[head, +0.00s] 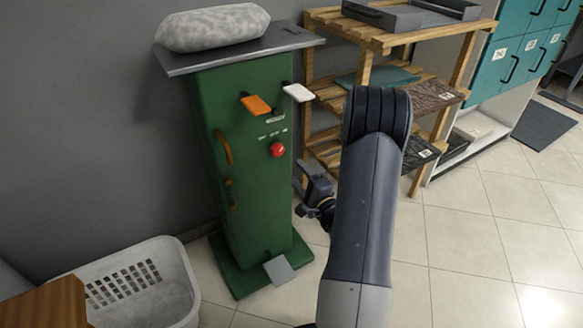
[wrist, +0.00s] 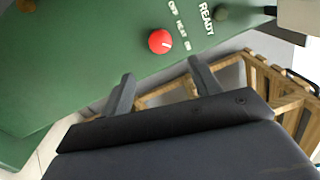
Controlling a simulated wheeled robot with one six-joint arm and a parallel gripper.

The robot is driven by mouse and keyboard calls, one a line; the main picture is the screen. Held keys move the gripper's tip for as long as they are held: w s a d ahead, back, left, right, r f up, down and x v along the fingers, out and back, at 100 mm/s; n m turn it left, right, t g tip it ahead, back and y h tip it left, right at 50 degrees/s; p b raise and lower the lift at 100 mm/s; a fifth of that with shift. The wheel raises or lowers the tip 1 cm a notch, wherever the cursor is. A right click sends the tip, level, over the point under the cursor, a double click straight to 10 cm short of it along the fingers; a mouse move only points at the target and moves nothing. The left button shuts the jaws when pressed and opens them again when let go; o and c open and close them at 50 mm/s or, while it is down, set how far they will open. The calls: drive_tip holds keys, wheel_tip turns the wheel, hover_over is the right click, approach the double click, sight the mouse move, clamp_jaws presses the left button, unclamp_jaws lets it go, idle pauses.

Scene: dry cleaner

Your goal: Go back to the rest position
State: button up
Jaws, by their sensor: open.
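My gripper (head: 308,186) is in front of the right side of the green press cabinet, below the level of its red knob (head: 278,150). In the wrist view my gripper (wrist: 160,92) shows two dark fingers spread apart with nothing between them. The green cabinet (head: 235,130) carries an orange handle (head: 256,105) and a white handle (head: 298,92). The red knob also shows in the wrist view (wrist: 161,41), beside the words OFF, HEAT and READY. My fingers look apart from the knob. My arm hides part of the shelf and floor.
A grey padded cushion (head: 213,28) lies on the cabinet's grey top board (head: 180,66). A white basket (head: 180,268) stands at lower left by a wooden surface (head: 45,305). A wooden shelf (head: 360,38) and teal lockers (head: 508,60) stand at the right. Tiled floor (head: 470,240) is clear there.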

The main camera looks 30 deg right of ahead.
sight(280, 152)
drive_tip(key=w, duration=0.7)
drive_tip(key=w+b, duration=0.1)
drive_tip(key=w, duration=0.3)
drive_tip(key=shift+a+r, duration=0.2)
drive_tip(key=shift+r, duration=0.1)
drive_tip(key=shift+s, duration=0.1)
drive_tip(key=shift+s, duration=0.1)
